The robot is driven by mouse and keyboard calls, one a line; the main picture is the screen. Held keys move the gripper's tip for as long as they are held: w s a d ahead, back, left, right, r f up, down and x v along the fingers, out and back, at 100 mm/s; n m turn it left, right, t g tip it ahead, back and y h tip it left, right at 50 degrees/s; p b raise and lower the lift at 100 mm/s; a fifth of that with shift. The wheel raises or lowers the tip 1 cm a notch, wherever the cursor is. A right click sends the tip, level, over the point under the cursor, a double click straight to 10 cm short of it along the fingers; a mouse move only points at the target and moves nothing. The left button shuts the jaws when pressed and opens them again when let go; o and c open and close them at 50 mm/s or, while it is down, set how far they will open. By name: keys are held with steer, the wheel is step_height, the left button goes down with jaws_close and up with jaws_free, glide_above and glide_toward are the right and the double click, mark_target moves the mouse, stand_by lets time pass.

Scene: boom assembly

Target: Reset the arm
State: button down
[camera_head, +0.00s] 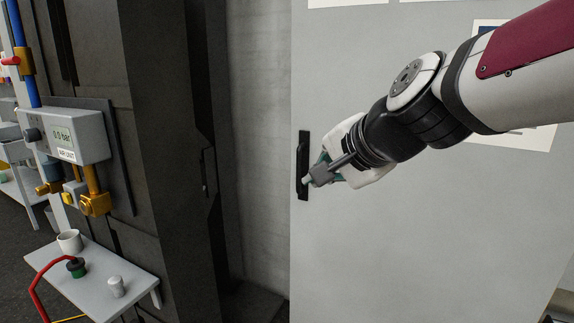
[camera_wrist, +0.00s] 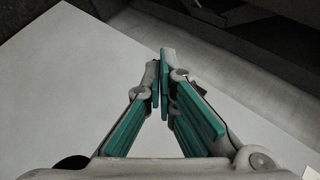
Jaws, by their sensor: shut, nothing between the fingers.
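My arm reaches in from the upper right of the head view, and my gripper (camera_head: 309,181) is at its end, in front of the light grey panel (camera_head: 400,240). The fingertips are close to a black upright handle (camera_head: 303,160) near the panel's left edge. I cannot tell whether they touch it. In the wrist view my gripper (camera_wrist: 162,88) has its teal-padded fingers together at the tips, with nothing held. The handle is not visible in the wrist view.
Left of the panel stand a dark cabinet (camera_head: 160,150) and a pale wall strip (camera_head: 258,150). A gauge unit (camera_head: 85,130) hangs at the left.

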steer(key=s+d+f+n+g+h, duration=0.1)
steer(key=s+d+f+n, duration=0.2)
steer(key=s, duration=0.4)
steer(key=s+d+f+n+g+h, duration=0.2)
steer(key=s+d+f+n, duration=0.1)
steer(key=s+d, duration=0.3)
steer(key=s+d+f+n+g+h, duration=0.1)
steer(key=s+d+f+n+g, duration=0.1)
steer(key=s, duration=0.8)
step_height(320, 180, down, 2)
steer(key=d+n, duration=0.1)
steer(key=d, duration=0.1)
steer(key=shift+s+d+f+h, duration=0.15)
steer(key=shift+s+d+h, duration=0.1)
steer(key=shift+d+h, duration=0.1)
